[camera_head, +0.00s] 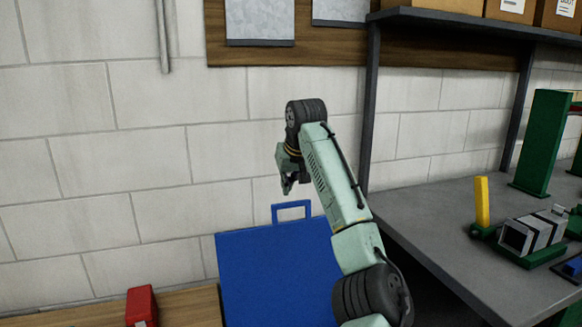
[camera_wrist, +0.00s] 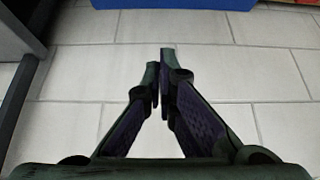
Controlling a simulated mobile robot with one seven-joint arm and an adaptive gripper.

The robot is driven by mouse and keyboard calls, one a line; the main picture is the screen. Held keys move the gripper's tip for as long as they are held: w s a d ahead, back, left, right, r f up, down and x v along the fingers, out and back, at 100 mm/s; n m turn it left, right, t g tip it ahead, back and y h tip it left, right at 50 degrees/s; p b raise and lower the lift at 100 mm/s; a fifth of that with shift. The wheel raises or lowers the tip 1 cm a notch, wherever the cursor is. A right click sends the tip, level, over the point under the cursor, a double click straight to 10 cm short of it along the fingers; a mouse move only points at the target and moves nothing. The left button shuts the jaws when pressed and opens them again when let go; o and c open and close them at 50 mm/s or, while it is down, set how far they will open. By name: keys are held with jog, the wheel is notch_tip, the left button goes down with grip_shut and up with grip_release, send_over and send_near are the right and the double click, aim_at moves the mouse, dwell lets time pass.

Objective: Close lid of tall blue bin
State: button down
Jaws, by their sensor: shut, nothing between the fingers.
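A blue panel with a loop handle, the lid of the tall blue bin (camera_head: 272,272), shows at the bottom centre of the head view in front of the wall. Its handle (camera_head: 291,205) stands up at its top edge. It looks raised, but I cannot tell its exact angle, and my arm hides its right side. The bin's body is not clearly visible. My gripper (camera_head: 287,187) is just above the handle in the picture, apart from it. A blue strip (camera_wrist: 190,3) crosses the top there.
A grey workbench (camera_head: 450,240) stands at the right, with a yellow block (camera_head: 482,202), a green upright (camera_head: 541,143) and a striped part on it. A shelf post (camera_head: 369,110) rises at its left edge. A red object (camera_head: 141,306) sits at lower left on a wooden surface.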

jog(key=shift+s+d+f+p, duration=0.15)
jog(key=shift+s+d+p, duration=0.1)
jog(key=shift+s, duration=0.55)
jog(key=shift+s+d+f+p, duration=0.15)
jog(key=shift+s+d, duration=0.1)
jog(key=shift+s, duration=0.55)
jog(key=shift+d, duration=0.1)
